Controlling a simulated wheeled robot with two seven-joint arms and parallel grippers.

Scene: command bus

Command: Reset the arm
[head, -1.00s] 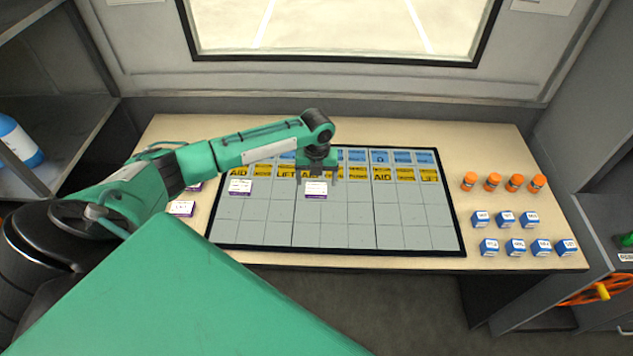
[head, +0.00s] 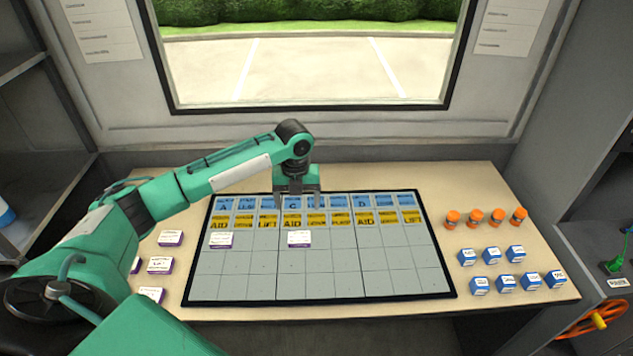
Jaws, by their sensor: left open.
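My left arm comes in from the left and reaches over the board. My left gripper (head: 299,199) points down above the upper rows of the board (head: 345,285), its two fingers apart with nothing between them. A white-topped purple box (head: 299,239) stands on the board just below the gripper, apart from it. A second such box (head: 220,240) stands on the board further left. My right gripper is not in view.
Several purple boxes (head: 160,265) stand left of the board, close to my arm. Several orange bottles (head: 475,217) and blue boxes (head: 515,253) stand on the table's right side. A window (head: 310,60) is behind. The board's lower rows are clear.

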